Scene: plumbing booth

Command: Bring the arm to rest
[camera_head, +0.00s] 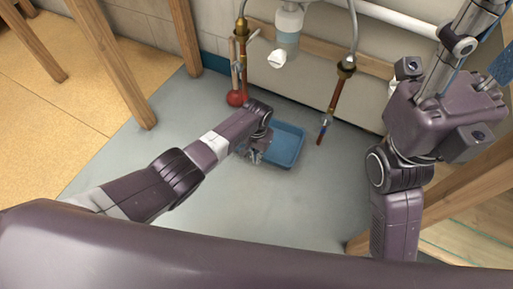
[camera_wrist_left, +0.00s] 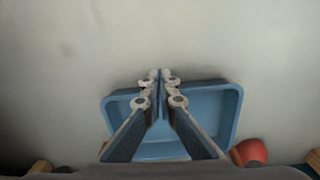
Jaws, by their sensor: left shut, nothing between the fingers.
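My left arm reaches in from the left in the head view. Its gripper (camera_head: 254,158) points down at the near left side of a blue tray (camera_head: 289,146). In the left wrist view the two fingers of the left gripper (camera_wrist_left: 160,76) are together, with nothing between them, over the blue tray (camera_wrist_left: 232,100). I cannot tell the exact gap between fingertips and tray. My right arm is raised at the right of the head view; its gripper's fingers are not visible.
A red plunger (camera_head: 236,98) stands behind the left gripper; its red cup (camera_wrist_left: 250,152) shows in the left wrist view. Pipes with valves (camera_head: 346,68) hang at the back wall. Wooden posts (camera_head: 122,62) stand at the left. The grey floor (camera_head: 285,205) in front is clear.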

